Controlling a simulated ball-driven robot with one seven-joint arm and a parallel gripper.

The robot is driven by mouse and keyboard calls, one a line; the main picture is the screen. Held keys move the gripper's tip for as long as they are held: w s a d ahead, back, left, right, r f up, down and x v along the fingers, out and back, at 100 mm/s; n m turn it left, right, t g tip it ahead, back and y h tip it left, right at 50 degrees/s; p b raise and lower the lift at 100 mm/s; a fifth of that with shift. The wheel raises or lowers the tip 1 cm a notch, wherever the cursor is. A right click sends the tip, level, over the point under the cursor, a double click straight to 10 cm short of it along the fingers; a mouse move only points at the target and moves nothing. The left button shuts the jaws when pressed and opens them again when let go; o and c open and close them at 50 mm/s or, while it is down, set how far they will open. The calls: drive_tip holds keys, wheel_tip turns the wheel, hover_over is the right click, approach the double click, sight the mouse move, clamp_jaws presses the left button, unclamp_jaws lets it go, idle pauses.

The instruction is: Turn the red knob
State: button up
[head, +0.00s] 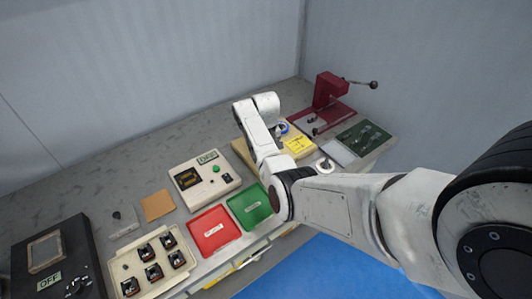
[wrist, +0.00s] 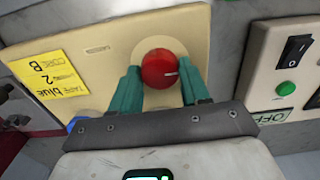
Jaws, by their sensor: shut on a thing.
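The red knob (wrist: 160,69) is round with a small pale mark on its right side, and it sits on a cream-coloured panel (wrist: 100,48) in the wrist view. My gripper (wrist: 163,80) has green fingers on both sides of the knob, shut on it. In the head view the cream panel (head: 243,150) is partly behind my arm, and the red knob and my fingertips are hidden there.
A switch box (wrist: 284,60) with a green button stands right of the panel. Red (head: 229,233) and green (head: 236,208) trays and a dark red press (head: 325,92) share the bench.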

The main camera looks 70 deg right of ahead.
drive_tip(key=shift+w+r, duration=0.1)
drive_tip(key=o, duration=1.1)
drive_tip(key=shift+c, duration=0.2)
wheel_tip(320, 180, up, 11)
drive_tip(key=b, duration=0.1)
drive_tip(key=shift+f, duration=0.2)
